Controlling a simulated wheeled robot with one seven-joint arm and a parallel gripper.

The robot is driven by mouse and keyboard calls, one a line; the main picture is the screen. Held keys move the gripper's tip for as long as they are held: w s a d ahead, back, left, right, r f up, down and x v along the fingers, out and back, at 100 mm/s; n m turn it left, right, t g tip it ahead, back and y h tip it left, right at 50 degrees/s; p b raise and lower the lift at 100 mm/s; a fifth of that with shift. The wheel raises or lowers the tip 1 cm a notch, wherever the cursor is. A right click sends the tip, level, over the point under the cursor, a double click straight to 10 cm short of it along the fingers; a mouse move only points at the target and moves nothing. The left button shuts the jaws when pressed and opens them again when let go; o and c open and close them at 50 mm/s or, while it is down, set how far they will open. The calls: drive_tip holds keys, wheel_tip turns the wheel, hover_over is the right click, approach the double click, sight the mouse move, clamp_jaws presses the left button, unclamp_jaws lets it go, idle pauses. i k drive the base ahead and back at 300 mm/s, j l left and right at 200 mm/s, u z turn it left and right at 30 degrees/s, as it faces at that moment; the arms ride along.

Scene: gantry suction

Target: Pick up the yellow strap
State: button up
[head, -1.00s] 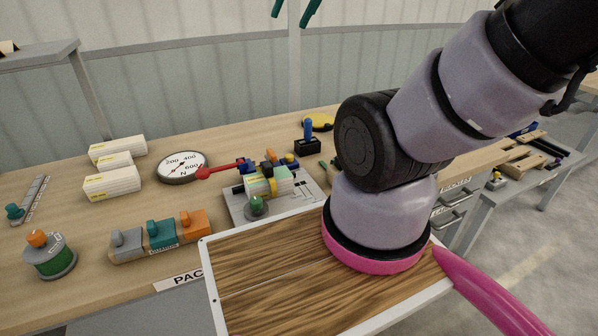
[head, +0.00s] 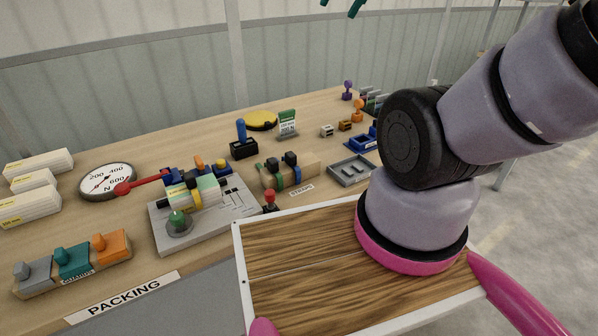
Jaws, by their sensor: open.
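The strap rack (head: 283,172), a wooden block by the "STRAPS" label, stands in the middle of the bench. It shows green and blue straps with dark buckles. I cannot make out a yellow strap on it. A flat yellow disc (head: 260,120) with a dark rim lies farther back. Only the teal fingertips of my gripper (head: 342,5) show at the top edge, apart and empty, high above the bench.
A round dial (head: 107,181), white boxes (head: 27,205) and a block with grey, teal and orange pieces (head: 72,266) stand at left. A blue-handled tool (head: 242,140), a green-and-white card (head: 287,123) and a grey tray (head: 351,171) stand around the rack.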

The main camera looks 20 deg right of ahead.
sight(189, 178)
drive_tip(key=k+j+u, duration=0.1)
drive_tip(key=u, duration=0.25)
drive_tip(key=k+j+u, duration=0.1)
drive_tip(key=j+u, duration=0.4)
drive_tip(key=u, duration=0.2)
